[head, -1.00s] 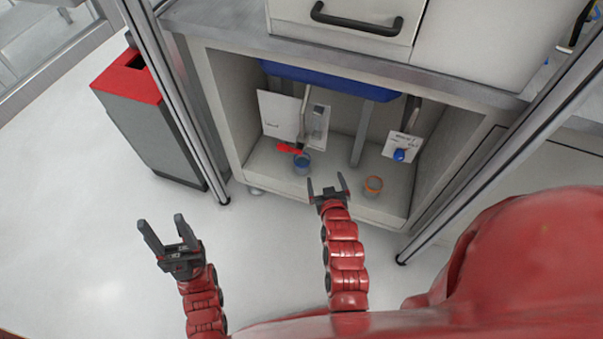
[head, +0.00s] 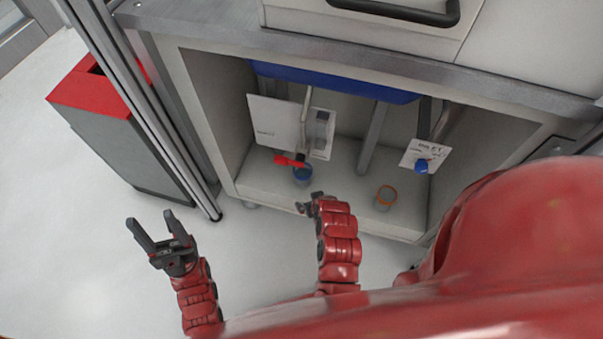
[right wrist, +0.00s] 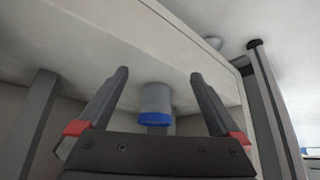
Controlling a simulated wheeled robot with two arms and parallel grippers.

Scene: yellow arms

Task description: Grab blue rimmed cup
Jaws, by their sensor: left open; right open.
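The blue-rimmed cup (head: 303,176) stands on the cabinet floor, below a red valve handle. In the right wrist view the grey cup body with its blue rim (right wrist: 156,100) appears upside down, in line with the gap between the fingers. My right gripper (head: 308,204) is open in front of the cup, and its fingertips (right wrist: 160,74) show on either side of the cup in the wrist view. Whether the fingers reach around the cup, I cannot tell. My left gripper (head: 148,226) is open and empty over the floor, left of the cabinet.
An orange-rimmed cup (head: 386,197) stands to the right on the cabinet floor (head: 345,190). The red valve handle (head: 289,161) hangs close over the blue-rimmed cup. A blue valve (head: 422,165) is farther right. A red-topped bin (head: 120,145) and a metal post stand left of the opening.

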